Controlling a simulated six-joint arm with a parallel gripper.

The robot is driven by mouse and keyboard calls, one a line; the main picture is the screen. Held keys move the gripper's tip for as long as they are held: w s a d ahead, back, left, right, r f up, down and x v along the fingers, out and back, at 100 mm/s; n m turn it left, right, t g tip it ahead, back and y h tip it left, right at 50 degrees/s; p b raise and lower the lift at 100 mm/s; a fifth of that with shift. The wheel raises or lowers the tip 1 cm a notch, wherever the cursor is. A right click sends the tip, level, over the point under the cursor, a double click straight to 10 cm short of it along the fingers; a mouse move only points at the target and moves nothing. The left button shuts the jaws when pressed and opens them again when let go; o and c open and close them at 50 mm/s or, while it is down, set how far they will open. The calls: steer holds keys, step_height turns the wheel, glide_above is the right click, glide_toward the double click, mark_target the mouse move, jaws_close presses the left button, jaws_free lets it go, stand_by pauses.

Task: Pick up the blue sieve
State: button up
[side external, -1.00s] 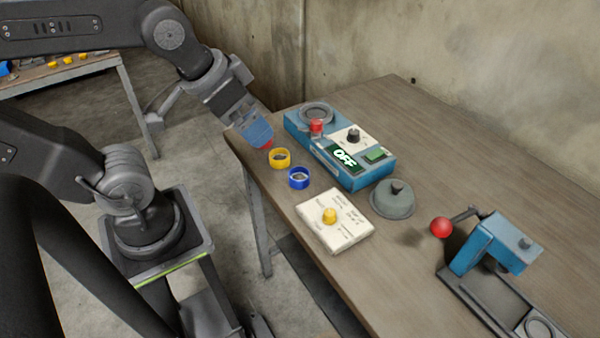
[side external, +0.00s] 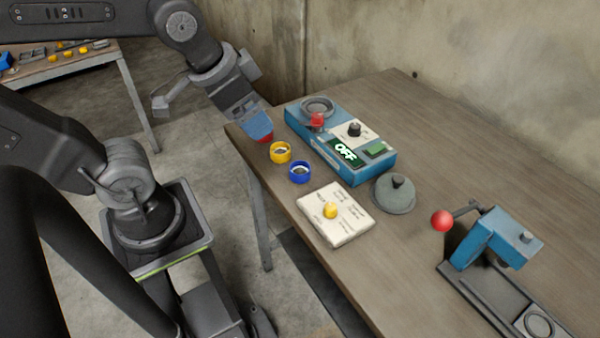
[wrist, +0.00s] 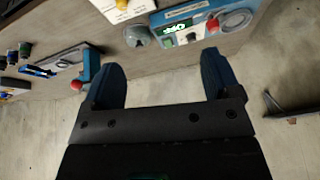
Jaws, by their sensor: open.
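The blue sieve (side external: 300,178) is a small blue ring lying on the wooden table (side external: 420,125) near its left edge. A similar yellow ring (side external: 280,158) lies just behind it, to the upper left. My gripper (side external: 266,141) is at the table's left corner, up and left of both rings and apart from the blue one. Its two blue fingers (wrist: 160,75) are spread wide with nothing between them in the wrist view. I cannot make out the blue sieve in the wrist view.
A blue control box (side external: 375,170) reading OFF stands behind the rings. A white board (side external: 345,230) with a yellow knob lies in front of them. A grey domed lid (side external: 394,200) and a blue press (side external: 488,238) with a red ball lever stand further right.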

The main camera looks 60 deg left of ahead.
steer(key=w+f+m+g+y, duration=0.25)
steer(key=w+f+m, duration=0.4)
steer(key=m, duration=0.55)
steer(key=m+g+y, duration=0.1)
steer(key=m+y, duration=0.1)
steer(key=m, duration=0.7)
glide_toward(300, 171)
steer(key=shift+h, duration=0.35)
steer(key=x, duration=0.8)
steer(key=shift+a, duration=0.3)
steer(key=shift+r, duration=0.1)
steer(key=shift+c, duration=0.3)
steer(key=c, duration=1)
steer(key=shift+o, duration=0.2)
steer(key=shift+r, duration=0.1)
